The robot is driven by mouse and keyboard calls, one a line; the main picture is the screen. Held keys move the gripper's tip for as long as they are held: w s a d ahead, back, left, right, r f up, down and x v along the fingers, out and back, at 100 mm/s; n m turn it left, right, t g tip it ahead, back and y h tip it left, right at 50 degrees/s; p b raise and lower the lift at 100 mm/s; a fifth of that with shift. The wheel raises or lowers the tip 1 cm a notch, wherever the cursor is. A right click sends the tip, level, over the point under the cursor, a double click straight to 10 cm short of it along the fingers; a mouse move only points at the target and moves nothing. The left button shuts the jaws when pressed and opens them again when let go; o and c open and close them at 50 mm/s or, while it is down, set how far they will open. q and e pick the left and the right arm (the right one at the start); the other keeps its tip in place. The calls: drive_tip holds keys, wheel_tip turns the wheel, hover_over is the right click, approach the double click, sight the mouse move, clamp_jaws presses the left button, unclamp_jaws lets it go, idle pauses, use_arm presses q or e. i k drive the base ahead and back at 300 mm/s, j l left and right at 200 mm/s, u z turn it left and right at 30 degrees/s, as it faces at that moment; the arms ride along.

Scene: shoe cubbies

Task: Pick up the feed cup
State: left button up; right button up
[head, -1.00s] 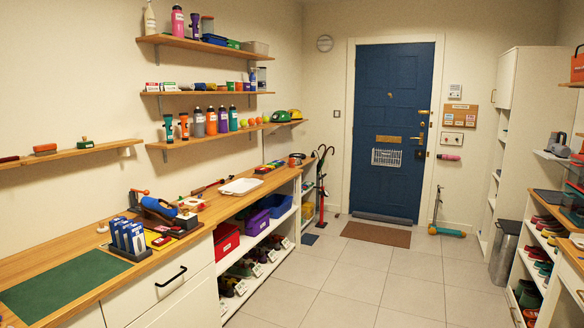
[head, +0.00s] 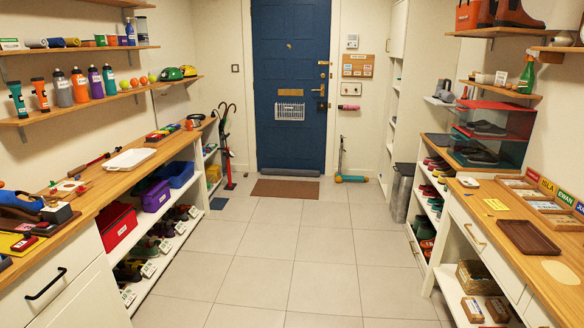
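I cannot make out a feed cup for certain in the head view. Small items on the left counter and the shelves are too small to identify. Neither of my grippers is in view.
A wooden counter (head: 100,193) runs along the left with a white tray (head: 131,159). Beneath it are a red bin (head: 115,227), a purple bin (head: 156,196) and shoes. On the right, a desk (head: 487,214) carries a brown tray (head: 528,238).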

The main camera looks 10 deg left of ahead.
sight(189, 123)
drive_tip(key=i, duration=2.3)
drive_tip(key=i+u, duration=0.1)
drive_tip(key=i, duration=0.7)
drive_tip(key=i+u, duration=0.1)
drive_tip(key=i, duration=0.7)
drive_tip(key=i+l+u, duration=0.1)
drive_tip(key=i, duration=0.65)
drive_tip(key=i+u, duration=0.25)
drive_tip(key=i, duration=0.3)
drive_tip(key=i+u, duration=0.25)
drive_tip(key=i, duration=0.25)
drive_tip(key=i+l+u, duration=0.2)
drive_tip(key=i, duration=0.35)
drive_tip(key=i+l+u, duration=0.25)
drive_tip(key=i, duration=0.25)
drive_tip(key=j, duration=0.1)
